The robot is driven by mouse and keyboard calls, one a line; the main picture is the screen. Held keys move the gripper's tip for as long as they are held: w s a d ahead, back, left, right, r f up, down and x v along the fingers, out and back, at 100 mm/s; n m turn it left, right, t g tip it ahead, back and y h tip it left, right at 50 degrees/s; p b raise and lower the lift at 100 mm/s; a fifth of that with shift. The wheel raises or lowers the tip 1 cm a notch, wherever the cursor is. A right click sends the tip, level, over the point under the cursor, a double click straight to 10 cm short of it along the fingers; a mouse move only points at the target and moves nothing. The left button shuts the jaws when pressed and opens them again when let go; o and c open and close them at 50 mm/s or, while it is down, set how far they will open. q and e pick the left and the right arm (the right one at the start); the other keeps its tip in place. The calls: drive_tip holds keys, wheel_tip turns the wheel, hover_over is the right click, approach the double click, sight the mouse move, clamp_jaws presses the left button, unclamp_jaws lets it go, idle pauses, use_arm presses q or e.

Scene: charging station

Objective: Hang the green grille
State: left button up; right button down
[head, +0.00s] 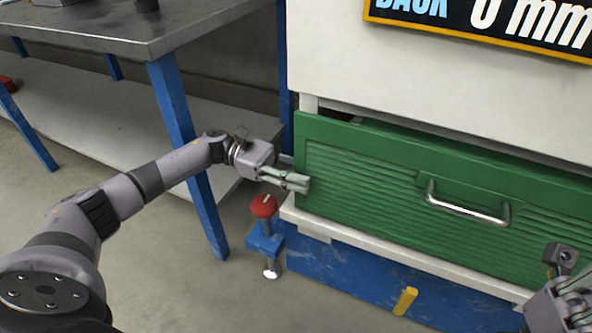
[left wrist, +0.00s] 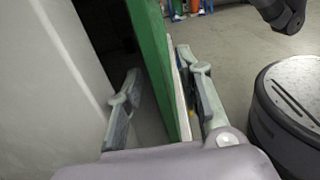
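The green grille (head: 380,190) is a wide ribbed panel with a silver handle (head: 465,205). It stands at the front of the white cabinet on a white ledge, with a dark gap visible behind its top left edge. My left gripper (head: 297,183) is at the grille's left edge. In the left wrist view its fingers (left wrist: 168,95) are apart, one on each side of the green grille (left wrist: 155,60), with a gap between the left finger and the panel. My right gripper (head: 575,308) is at the lower right, partly cut off; its fingers are unclear.
A metal-topped table (head: 140,30) with blue legs stands at the left. A red knob (head: 264,206) on a blue bracket sits below my left gripper. A sign (head: 480,18) is on the white cabinet (head: 400,75). Floor at the lower left is clear.

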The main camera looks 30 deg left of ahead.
use_arm(q)
drive_tip(key=d+b, duration=0.1)
drive_tip(key=d, duration=0.5)
drive_tip(key=shift+w+d, duration=0.1)
drive_tip(key=shift+c, duration=0.5)
clamp_jaws()
idle(0.3)
drive_tip(key=shift+o, duration=0.5)
unclamp_jaws()
